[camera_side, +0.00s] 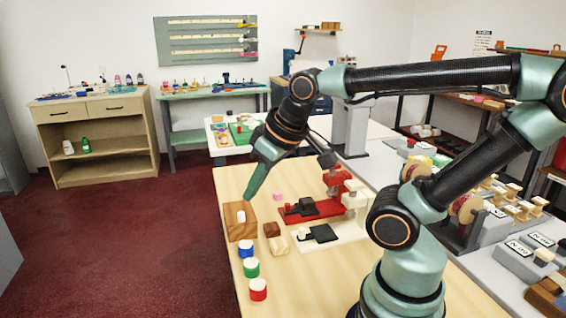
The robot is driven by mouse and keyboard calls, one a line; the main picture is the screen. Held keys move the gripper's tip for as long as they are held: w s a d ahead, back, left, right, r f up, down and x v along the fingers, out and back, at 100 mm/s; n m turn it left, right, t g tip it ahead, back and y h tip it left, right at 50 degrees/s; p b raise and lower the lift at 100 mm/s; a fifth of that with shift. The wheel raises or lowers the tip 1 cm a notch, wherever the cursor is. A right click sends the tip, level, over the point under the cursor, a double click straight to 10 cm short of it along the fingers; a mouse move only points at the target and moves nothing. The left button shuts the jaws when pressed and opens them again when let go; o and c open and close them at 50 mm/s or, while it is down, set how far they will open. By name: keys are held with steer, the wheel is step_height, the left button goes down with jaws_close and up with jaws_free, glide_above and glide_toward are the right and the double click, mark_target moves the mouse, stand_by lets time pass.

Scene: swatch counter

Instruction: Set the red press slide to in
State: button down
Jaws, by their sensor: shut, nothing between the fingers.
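The red press (326,208) stands on the wooden table, its upright head at the right end of its flat red base. Its slide (304,206), a dark plate with a small knob, lies on the base to the left of the head. The slide looks mostly out from under the head, but its exact position is hard to tell. My gripper (250,196) is shut and empty. It points down at the table's left side, left of the red press and apart from the slide, by the upper edge of a wooden block.
A white press (345,230) with a dark slide stands just in front of the red one. The wooden block (232,232) with a white piece, small brown and cream blocks, and blue, green and red pots (258,290) line the left side. A pink piece (277,196) lies behind.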

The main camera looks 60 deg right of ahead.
stand_by(0.4)
steer(key=c, duration=1.1)
jaws_free()
steer(key=o, duration=0.4)
steer(key=shift+w+d, duration=0.2)
steer(key=shift+d, duration=0.05)
steer(key=g, duration=0.6)
glide_above(287, 204)
step_height(287, 204, down, 10)
step_height(287, 204, down, 12)
steer(key=shift+c, duration=0.4)
jaws_close()
